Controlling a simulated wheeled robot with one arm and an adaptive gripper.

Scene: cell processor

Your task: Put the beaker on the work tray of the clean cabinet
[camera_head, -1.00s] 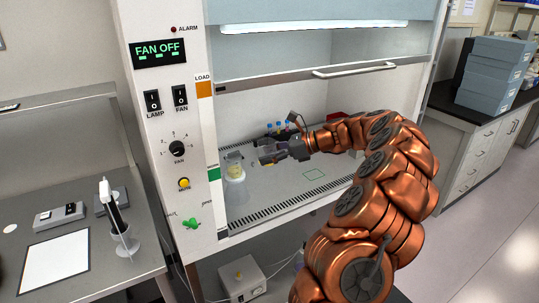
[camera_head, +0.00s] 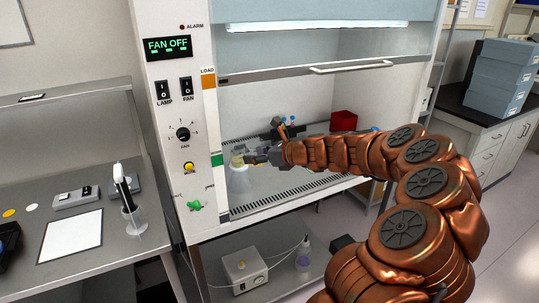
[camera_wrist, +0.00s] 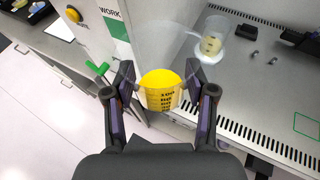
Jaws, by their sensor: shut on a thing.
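My gripper (camera_wrist: 160,92) is shut on a beaker (camera_wrist: 161,98) of yellow liquid, with a finger on each side. In the wrist view the beaker hangs over the left front edge of the cabinet opening. In the head view my gripper (camera_head: 250,157) is at the left side of the opening; the held beaker is small and hard to separate from the container behind it. The work tray (camera_wrist: 255,70) is the grey perforated floor of the clean cabinet (camera_head: 300,100).
A clear container with pale yellow contents (camera_wrist: 212,40) stands on a white base inside at left; its white body (camera_head: 240,182) shows in the head view. A red bin (camera_head: 344,121) stands at back right. The raised sash (camera_head: 340,72) hangs above; the control panel (camera_head: 183,110) borders the left.

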